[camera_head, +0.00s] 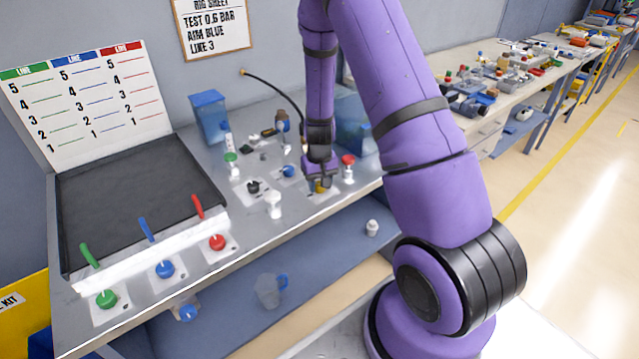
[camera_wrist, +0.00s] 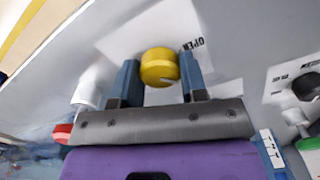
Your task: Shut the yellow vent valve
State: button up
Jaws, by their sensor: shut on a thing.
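The yellow vent valve (camera_wrist: 159,66) is a round knob on a white plate (camera_wrist: 128,36) marked OPEN. It sits between the two blue-grey fingers of my gripper (camera_wrist: 159,75) in the wrist view, and my gripper is shut on it. A pale line shows on the knob's lower right edge, and the OPEN label lies to the right of the knob. In the head view the valve (camera_head: 320,187) is mostly hidden under my gripper (camera_head: 319,180), near the bench's front edge. I cannot tell how far the knob is turned.
A white post with a red cap (camera_head: 348,162) stands close on the right. A blue knob (camera_head: 288,171), a black knob (camera_head: 253,187) and a white fitting (camera_head: 274,206) are on the left. Green, blue and red valves (camera_head: 217,242) line the bench front. A blue tank (camera_head: 209,116) stands behind.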

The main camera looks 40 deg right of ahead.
aim_at(319, 184)
jog(key=m, duration=0.6)
jog(key=shift+m, duration=0.4)
dwell(0.4)
jog(key=o, duration=0.9)
notch_tip(319, 184, up, 11)
jog(key=shift+f, duration=0.1)
dwell(0.4)
